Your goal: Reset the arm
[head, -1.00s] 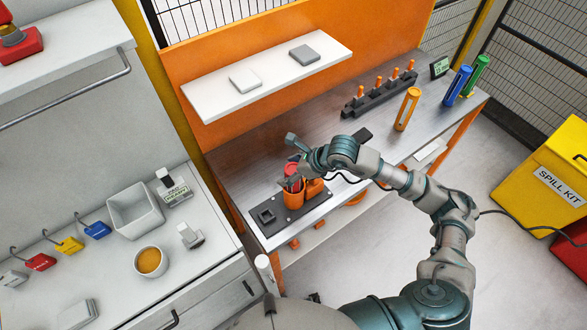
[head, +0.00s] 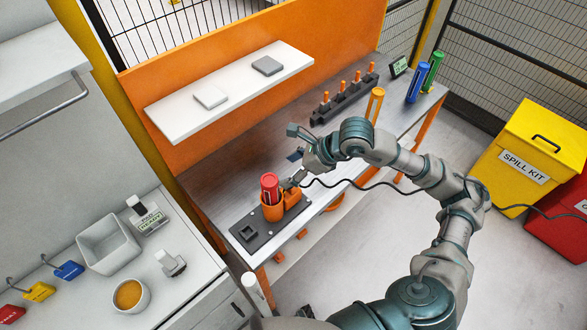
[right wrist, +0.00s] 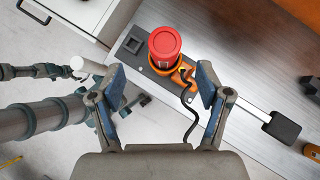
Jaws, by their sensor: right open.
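My right gripper (head: 292,180) is open in the head view, just right of an orange holder (head: 272,212) on the metal bench. In the right wrist view its two fingers (right wrist: 163,92) stand wide apart with nothing between their tips. A red cylinder (head: 270,187) stands upright in the orange holder. The right wrist view shows the red cylinder's round top (right wrist: 165,42) beyond the fingers, apart from them. The holder sits on a dark base plate (head: 247,236) with a square socket.
A white shelf (head: 230,108) hangs over the bench. A dark rack (head: 343,98) with orange-topped pieces and orange, blue (head: 418,82) and green tubes stand at the far end. A black cable hangs near my right arm. The left counter holds a white bin (head: 109,246) and cup.

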